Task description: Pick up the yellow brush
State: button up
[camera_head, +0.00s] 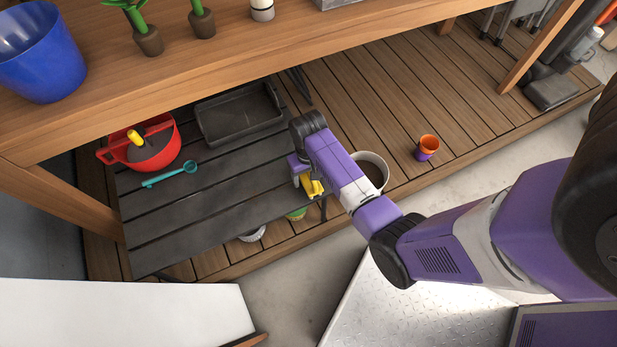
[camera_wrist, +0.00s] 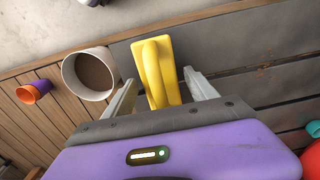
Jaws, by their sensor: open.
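The yellow brush (camera_wrist: 152,72) lies on the dark slatted table (camera_head: 210,210), near its right end. In the head view the brush (camera_head: 312,187) is partly hidden by my arm. My gripper (camera_wrist: 160,80) is open, with one finger on each side of the brush in the wrist view. I see gaps between both fingers and the brush. In the head view my gripper (camera_head: 301,172) is right at the brush; its fingertips are mostly hidden.
A white pot (camera_wrist: 88,73) and an orange-purple cup (camera_head: 427,148) stand to the right. A wooden bench (camera_head: 215,50) overhangs the back.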

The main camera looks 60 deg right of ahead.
jog(key=shift+f, duration=0.5)
jog(key=c, duration=1.4)
jog(key=shift+r, duration=0.1)
notch_tip(320, 180, up, 20)
jog(key=p, duration=0.4)
